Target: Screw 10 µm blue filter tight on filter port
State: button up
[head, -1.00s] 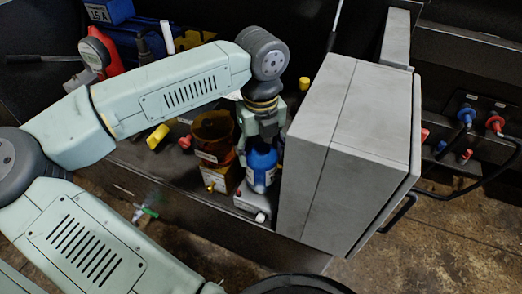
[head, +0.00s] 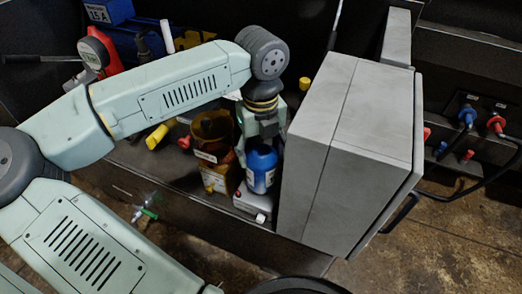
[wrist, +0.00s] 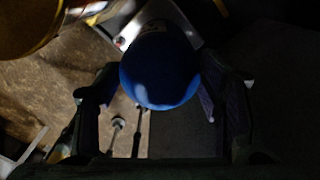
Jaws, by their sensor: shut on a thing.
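The blue filter (head: 261,168) is a blue canister with a pale label, upright just left of a large grey cabinet. My gripper (head: 262,140) comes down on it from above and is shut on it. In the wrist view the round blue top of the filter (wrist: 160,65) sits between my two fingers (wrist: 165,105). Below the filter is a light grey block (head: 253,205), probably the port's base. The filter port itself is hidden under the filter, so I cannot tell how tightly the two are joined.
The large grey cabinet (head: 345,150) stands close on the right of my gripper. An amber container (head: 212,133) and a yellow-brown box (head: 216,178) stand close on the left. A yellow object (head: 157,136) lies farther left. A green-tipped fitting (head: 149,213) is at the front left.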

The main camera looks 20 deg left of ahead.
jog(key=c, duration=0.6)
jog(key=m+b, duration=0.1)
jog(key=m, duration=0.2)
jog(key=shift+f, duration=0.15)
jog(key=shift+m, duration=1.1)
jog(key=shift+b, duration=0.3)
jog(key=m+b, duration=0.1)
jog(key=m, duration=0.2)
jog(key=shift+m, duration=1.1)
jog(key=m+b, duration=0.1)
jog(key=m, duration=0.3)
jog(key=shift+d, duration=0.1)
jog(key=shift+m, duration=0.5)
